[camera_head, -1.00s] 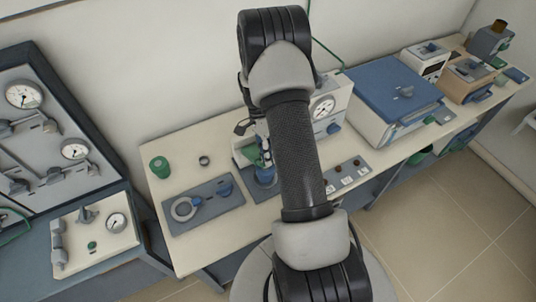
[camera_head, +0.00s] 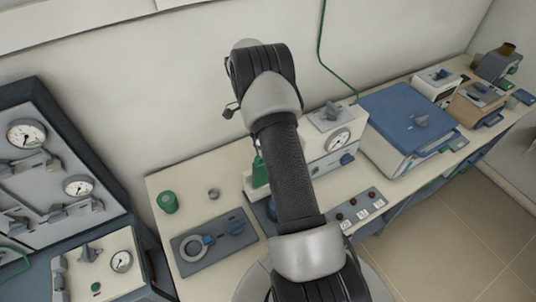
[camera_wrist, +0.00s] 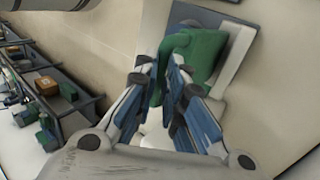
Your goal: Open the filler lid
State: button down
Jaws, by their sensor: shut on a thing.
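A green piece (camera_wrist: 196,58), which looks like the filler lid, shows in the wrist view in front of a pale plate with a dark rim. My gripper (camera_wrist: 163,82) has its blue-padded fingers on either side of the green piece and is shut on it. The green piece looks tilted; its hinge or seat cannot be made out. In the head view a green part (camera_head: 260,170) shows just left of my arm, by a pale device on the bench. My arm hides the gripper and most of that device there.
A white box with a gauge (camera_head: 338,140) stands right of my arm, and a blue-lidded box (camera_head: 408,118) beyond it. A grey plate with a ring clamp (camera_head: 215,242) and a green cylinder (camera_head: 167,200) are at left. A gauge panel (camera_head: 45,165) stands far left.

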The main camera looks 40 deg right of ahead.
jog(key=shift+w+f, duration=1.05)
jog(key=shift+f, duration=0.15)
jog(key=c, duration=1.4)
grip_release()
jog(key=shift+w+d+f, duration=0.1)
jog(key=shift+w+d, duration=0.1)
jog(key=shift+w, duration=0.05)
jog(key=shift+c, duration=0.2)
jog(key=shift+w, duration=0.1)
jog(key=shift+c, duration=0.2)
jog(key=shift+w+r, duration=0.2)
jog(key=shift+r, duration=0.2)
jog(key=shift+c, duration=0.6)
jog(key=v, duration=0.7)
jog(key=shift+s+r, duration=0.2)
jog(key=shift+r, duration=0.05)
